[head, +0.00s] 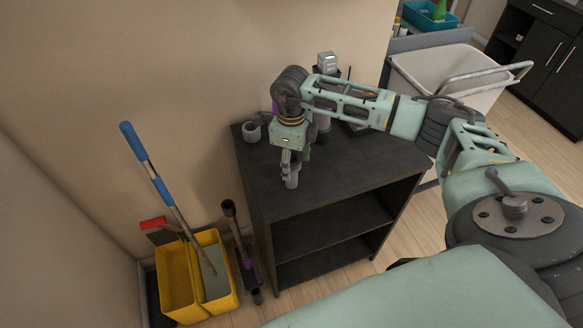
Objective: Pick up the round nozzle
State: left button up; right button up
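My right gripper (289,160) points down over the dark cabinet top (350,172). A small light grey cylindrical piece (292,180) is directly below its fingertips, at or just above the top. It may be the round nozzle. The fingers overlap its upper end, and I cannot tell whether they are closed on it. A short round grey piece (251,133) with a hollow top stands to the left, near the back corner of the cabinet; it could also be a nozzle. My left gripper is not in view.
Behind my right arm, a purple and grey upright device (323,122) and a box with a light top (327,63) are partly hidden. Yellow mop buckets (180,283) with a blue-handled mop (150,167) stand left of the cabinet. A cart with a pale bin (425,75) is behind.

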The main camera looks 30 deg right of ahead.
jog(key=c, duration=1.1)
jog(key=shift+r, duration=0.15)
